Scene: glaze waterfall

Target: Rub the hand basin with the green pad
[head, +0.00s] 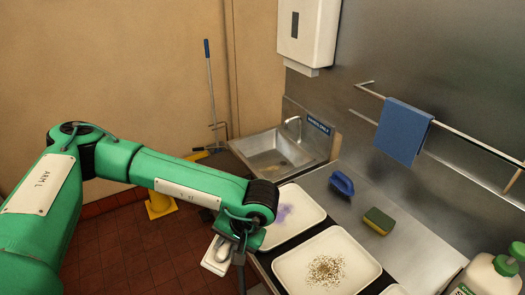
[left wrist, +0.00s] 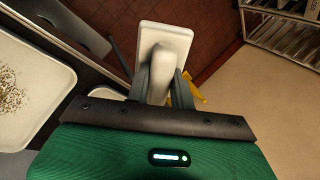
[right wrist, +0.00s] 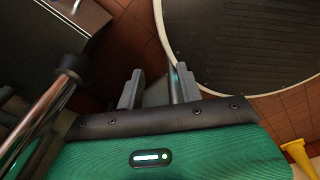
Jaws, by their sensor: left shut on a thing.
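The hand basin (head: 268,160) is a steel sink with a tap at the back of the counter in the head view. A green-and-yellow sponge pad (head: 379,220) lies on the steel counter to its right, apart from my grippers. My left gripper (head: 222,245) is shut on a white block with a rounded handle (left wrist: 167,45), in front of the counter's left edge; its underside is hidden. My right gripper (right wrist: 158,88) shows only in the right wrist view, with its fingers apart and nothing between them.
A blue brush (head: 341,183) lies on the counter. Two white trays, one with purple smears (head: 290,212) and one with specks (head: 290,268), sit along the front. A blue cloth (head: 403,132) hangs on a rail. Bottles (head: 490,275) stand at the right. A round dark mat (right wrist: 240,45) is on the floor.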

